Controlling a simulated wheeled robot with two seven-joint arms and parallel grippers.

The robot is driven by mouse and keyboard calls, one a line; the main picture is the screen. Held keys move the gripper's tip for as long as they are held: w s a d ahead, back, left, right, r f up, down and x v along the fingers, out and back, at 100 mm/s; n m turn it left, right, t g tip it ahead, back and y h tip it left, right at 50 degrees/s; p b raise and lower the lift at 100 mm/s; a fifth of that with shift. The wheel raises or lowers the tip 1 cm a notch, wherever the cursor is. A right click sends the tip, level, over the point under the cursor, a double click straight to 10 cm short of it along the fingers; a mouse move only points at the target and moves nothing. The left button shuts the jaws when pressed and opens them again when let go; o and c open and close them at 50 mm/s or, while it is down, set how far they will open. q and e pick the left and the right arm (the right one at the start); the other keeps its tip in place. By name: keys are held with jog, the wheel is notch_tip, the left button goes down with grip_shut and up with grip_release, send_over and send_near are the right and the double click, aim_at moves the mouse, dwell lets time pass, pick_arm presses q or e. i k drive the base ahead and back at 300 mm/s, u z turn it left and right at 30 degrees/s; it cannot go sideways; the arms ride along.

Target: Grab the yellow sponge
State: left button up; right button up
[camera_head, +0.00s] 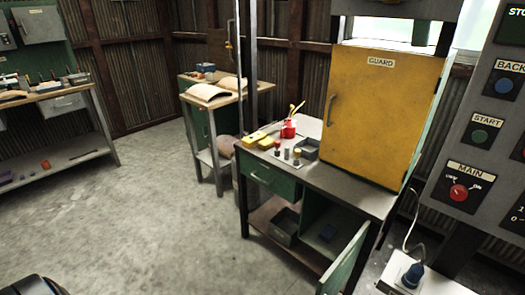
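Two small yellow blocks lie side by side on the left end of the green-drawered workbench top. One yellow block (255,138) is further left and the other yellow block (266,144) is just right of it. They look like sponges, but they are too small to tell which is the sponge. Neither gripper is in view. Only a dark rounded part, perhaps mine, shows at the bottom left corner.
A red oil can (288,131), small cylinders and a grey open box (307,149) stand near the blocks. A yellow guard door (378,115) rises at the right of the bench. A lower green door (345,262) hangs open. The concrete floor (130,225) is clear.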

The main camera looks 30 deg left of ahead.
aim_at(265, 145)
jog(key=k, duration=1.15)
jog(key=u, duration=0.45)
jog(key=i, duration=0.6)
jog(key=u, duration=0.7)
jog(key=i, duration=1)
jog(key=z, duration=0.8)
jog(key=i, duration=0.85)
jog(key=z, duration=0.9)
